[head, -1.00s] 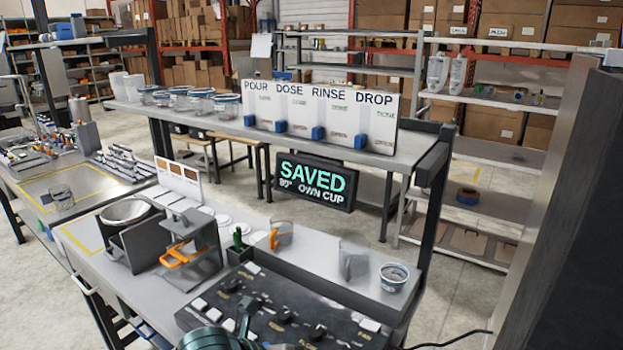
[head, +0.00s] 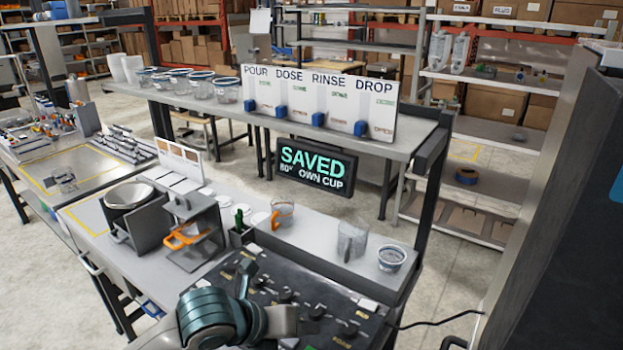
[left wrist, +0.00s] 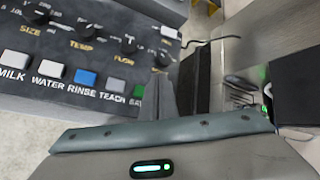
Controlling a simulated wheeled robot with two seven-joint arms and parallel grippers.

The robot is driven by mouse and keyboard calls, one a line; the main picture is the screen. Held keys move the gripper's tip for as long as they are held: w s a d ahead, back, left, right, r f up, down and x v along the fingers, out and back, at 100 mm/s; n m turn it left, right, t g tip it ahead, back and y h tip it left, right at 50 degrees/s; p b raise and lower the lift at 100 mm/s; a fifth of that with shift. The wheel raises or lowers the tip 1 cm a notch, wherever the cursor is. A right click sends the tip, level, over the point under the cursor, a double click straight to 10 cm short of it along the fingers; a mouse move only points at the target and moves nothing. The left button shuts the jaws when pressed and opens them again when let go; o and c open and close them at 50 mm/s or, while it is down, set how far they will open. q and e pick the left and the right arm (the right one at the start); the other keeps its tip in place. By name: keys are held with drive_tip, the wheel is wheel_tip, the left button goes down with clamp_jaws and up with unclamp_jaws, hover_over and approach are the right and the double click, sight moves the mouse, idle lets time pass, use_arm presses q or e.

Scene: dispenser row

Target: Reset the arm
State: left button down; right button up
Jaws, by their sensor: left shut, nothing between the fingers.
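My left arm comes in at the bottom of the head view, with its teal joint and grey link. In the left wrist view the fingers (left wrist: 163,92) are together beside the panel's lower right end, where a row of buttons with WATER, RINSE and TEACH shows (left wrist: 85,78). I cannot tell if they touch the panel. My right gripper is in neither view.
A clear pitcher with an orange handle (head: 283,216), another clear jug (head: 351,241) and a cup (head: 391,258) stand behind the panel. A machine with an orange part (head: 190,236) stands left. A shelf (head: 415,142) carries dispensers and cups. A dark wall rises at right.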

use_arm(q)
drive_tip(key=shift+r, duration=0.4)
